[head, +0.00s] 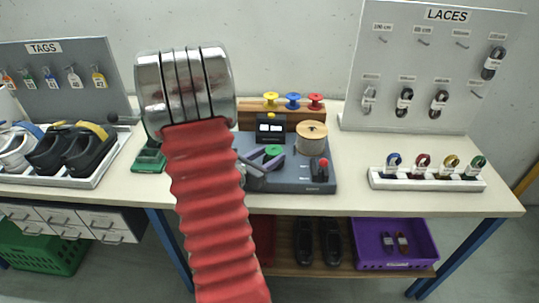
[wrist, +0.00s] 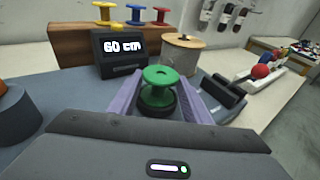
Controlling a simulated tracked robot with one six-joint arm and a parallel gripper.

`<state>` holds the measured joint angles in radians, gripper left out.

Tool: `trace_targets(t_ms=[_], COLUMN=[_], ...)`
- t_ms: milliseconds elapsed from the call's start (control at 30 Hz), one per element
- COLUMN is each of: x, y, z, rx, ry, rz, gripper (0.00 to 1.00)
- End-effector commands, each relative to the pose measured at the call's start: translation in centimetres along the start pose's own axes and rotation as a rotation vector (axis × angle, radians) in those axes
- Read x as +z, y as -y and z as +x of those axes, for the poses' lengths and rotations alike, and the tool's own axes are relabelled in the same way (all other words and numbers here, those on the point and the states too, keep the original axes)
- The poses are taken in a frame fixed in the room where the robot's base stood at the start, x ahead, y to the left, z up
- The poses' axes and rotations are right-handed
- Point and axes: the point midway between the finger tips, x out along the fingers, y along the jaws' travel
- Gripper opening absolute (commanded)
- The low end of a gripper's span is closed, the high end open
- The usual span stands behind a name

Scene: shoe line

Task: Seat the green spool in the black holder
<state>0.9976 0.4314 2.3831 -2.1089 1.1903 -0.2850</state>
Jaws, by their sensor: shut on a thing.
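The green spool (wrist: 160,88) sits upright between the two purple fingers of my gripper (wrist: 158,94), which is shut on it. In the head view the spool (head: 273,150) shows as a green disc beside the purple fingers (head: 268,160) over the grey machine. A round black piece, which looks like the black holder (wrist: 172,110), shows just under and around the spool's lower part. The fingers and spool hide much of it, and I cannot tell whether the spool touches it or is fully down in it.
A black display (wrist: 124,50) reading "60 cm" stands behind, near the wooden rack (wrist: 75,45) of yellow, blue and red spools. A twine spool (head: 312,136) stands behind right. A red-knobbed lever (head: 320,168) is at the right. A white rack (head: 425,181) of laces is farther right.

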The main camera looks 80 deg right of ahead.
Motion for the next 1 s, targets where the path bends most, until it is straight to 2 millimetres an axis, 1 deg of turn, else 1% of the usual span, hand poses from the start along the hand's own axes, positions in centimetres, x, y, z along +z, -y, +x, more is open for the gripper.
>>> trace_targets(t_ms=[400,433,533,833,1000], x=[-0.56,-0.57,-0.55,-0.56,-0.55], y=[-0.09,-0.09,-0.09,-0.1,-0.14], z=[0.11,0.11,0.11,-0.02,-0.81], rx=[0.001,0.001,0.001,0.002,0.002], ry=[0.001,0.001,0.001,0.0,0.001], rz=[0.0,0.0,0.0,0.0,0.0], gripper=[0.21,0.44,0.51,0.52,0.52])
